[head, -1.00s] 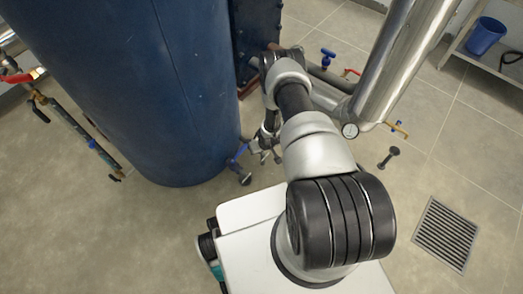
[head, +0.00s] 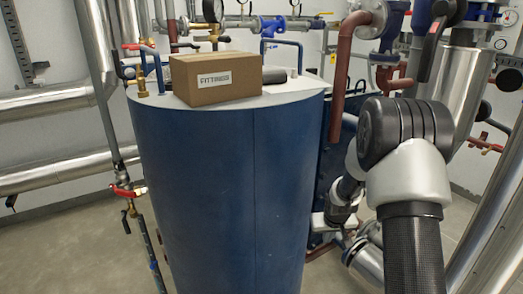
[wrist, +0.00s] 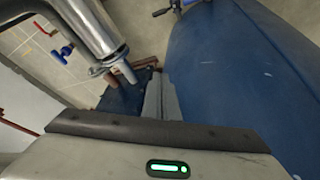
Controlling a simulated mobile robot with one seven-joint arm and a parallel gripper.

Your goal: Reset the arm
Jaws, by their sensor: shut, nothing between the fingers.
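My arm rises at the right of the head view, with its raised elbow in front of the pipes. The arm bends down toward the right side of the blue tank (head: 225,190). The fingers cannot be made out in the head view. In the wrist view, the hand with its green light fills the bottom. My gripper (wrist: 161,95) shows beyond the hand's dark edge as a narrow grey shape, shut and empty. The tank's blue wall (wrist: 235,75) is to its right in that view; whether they touch cannot be told.
A cardboard box (head: 216,78) sits on the tank's top. Red and silver pipes stand close to my arm at the right. A silver pipe (wrist: 85,25) and a blue valve (wrist: 61,56) show at the wrist view's upper left. Some floor is clear at the head view's lower left.

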